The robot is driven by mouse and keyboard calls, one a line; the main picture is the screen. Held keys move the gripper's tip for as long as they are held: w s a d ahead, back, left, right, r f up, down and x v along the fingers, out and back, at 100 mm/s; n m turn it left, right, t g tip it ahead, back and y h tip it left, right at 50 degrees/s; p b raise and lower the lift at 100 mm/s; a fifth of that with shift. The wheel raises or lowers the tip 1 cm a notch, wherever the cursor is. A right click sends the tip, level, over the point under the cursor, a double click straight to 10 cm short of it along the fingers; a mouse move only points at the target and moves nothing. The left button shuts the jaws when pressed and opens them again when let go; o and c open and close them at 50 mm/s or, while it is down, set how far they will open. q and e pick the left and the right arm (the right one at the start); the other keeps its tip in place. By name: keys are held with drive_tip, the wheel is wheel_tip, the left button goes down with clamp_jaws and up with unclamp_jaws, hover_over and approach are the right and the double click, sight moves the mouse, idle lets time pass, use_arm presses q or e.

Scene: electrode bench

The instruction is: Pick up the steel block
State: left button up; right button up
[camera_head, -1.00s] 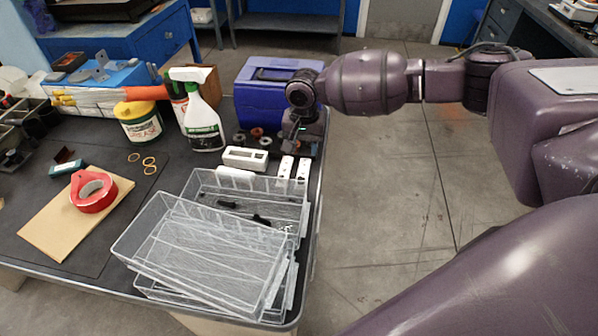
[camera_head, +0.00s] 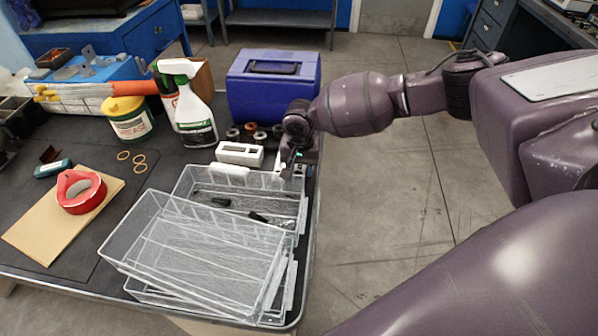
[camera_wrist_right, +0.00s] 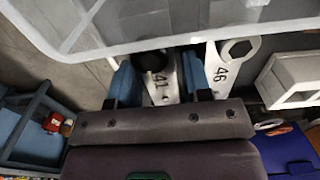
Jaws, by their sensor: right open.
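No piece is clearly marked as the steel block. In the right wrist view, a pale metal-looking piece numbered 41 (camera_wrist_right: 162,90) lies between the fingers of my right gripper (camera_wrist_right: 157,68), which is open; I cannot tell whether they touch it. A similar piece numbered 46 (camera_wrist_right: 225,65), with a hexagonal opening, lies beside it, outside the fingers. My left gripper is not in view.
Clear mesh-like baskets (camera_head: 195,245) are stacked close in front of the right gripper. A blue case (camera_head: 272,90) stands behind it, a spray bottle (camera_head: 193,115) to the left. The bench's right edge is close.

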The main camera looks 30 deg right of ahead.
clamp_jaws()
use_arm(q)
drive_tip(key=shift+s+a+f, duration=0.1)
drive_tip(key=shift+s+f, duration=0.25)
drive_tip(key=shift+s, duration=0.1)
use_arm(e)
drive_tip(key=shift+r, duration=0.1)
drive_tip(key=shift+r, duration=0.1)
wheel_tip(320, 180, up, 9)
drive_tip(key=shift+w+r+p, duration=0.1)
drive_tip(key=shift+r+p, duration=0.05)
drive_tip(key=shift+p, duration=1)
wheel_tip(320, 180, up, 9)
drive_tip(key=p, duration=0.2)
hover_over(300, 167)
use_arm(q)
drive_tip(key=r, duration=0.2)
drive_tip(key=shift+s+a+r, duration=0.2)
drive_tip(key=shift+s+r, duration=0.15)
use_arm(e)
drive_tip(key=shift+a+r, duration=0.1)
drive_tip(key=shift+r, duration=0.7)
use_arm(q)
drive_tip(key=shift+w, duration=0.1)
